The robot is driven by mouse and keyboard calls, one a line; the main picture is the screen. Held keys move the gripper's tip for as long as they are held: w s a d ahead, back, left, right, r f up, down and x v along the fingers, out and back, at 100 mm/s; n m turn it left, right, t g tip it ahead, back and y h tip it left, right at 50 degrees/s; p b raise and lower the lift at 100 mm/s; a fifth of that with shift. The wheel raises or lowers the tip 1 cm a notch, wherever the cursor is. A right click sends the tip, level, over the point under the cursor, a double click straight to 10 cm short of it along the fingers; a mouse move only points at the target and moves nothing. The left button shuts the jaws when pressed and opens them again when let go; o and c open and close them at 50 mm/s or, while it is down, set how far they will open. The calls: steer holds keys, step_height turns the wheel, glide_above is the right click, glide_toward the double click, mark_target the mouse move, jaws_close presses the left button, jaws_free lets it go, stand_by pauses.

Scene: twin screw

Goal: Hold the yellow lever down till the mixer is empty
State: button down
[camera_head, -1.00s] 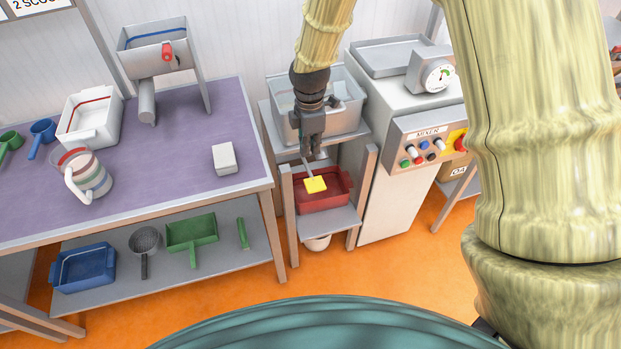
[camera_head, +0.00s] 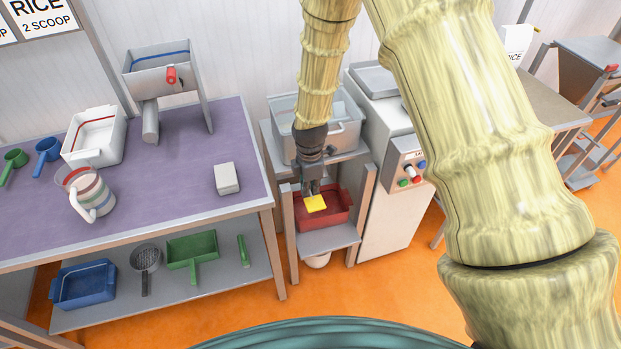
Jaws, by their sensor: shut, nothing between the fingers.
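The yellow lever (camera_head: 315,204) sticks out at the front of the mixer stand, over a red tray. My gripper (camera_head: 311,192) is shut, with nothing between its fingers. It points down, its fingertips right at or just behind the lever's yellow plate. I cannot tell for sure whether they touch. The mixer's grey metal tub (camera_head: 347,110) stands on the upper shelf behind my gripper; its contents are hidden by my arm. The red tray (camera_head: 338,221) sits on the lower shelf under the lever; its inside shows no clear contents.
A white control cabinet (camera_head: 378,214) with coloured buttons stands right of the stand, partly behind my arm. The purple table (camera_head: 150,195) on the left holds a white bin (camera_head: 95,137), a striped jug (camera_head: 88,195) and a white block (camera_head: 227,178).

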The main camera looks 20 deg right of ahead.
mark_target(310, 205)
steer(key=shift+f+p, duration=0.75)
steer(key=shift+f, duration=1.75)
steer(key=shift+f, duration=0.1)
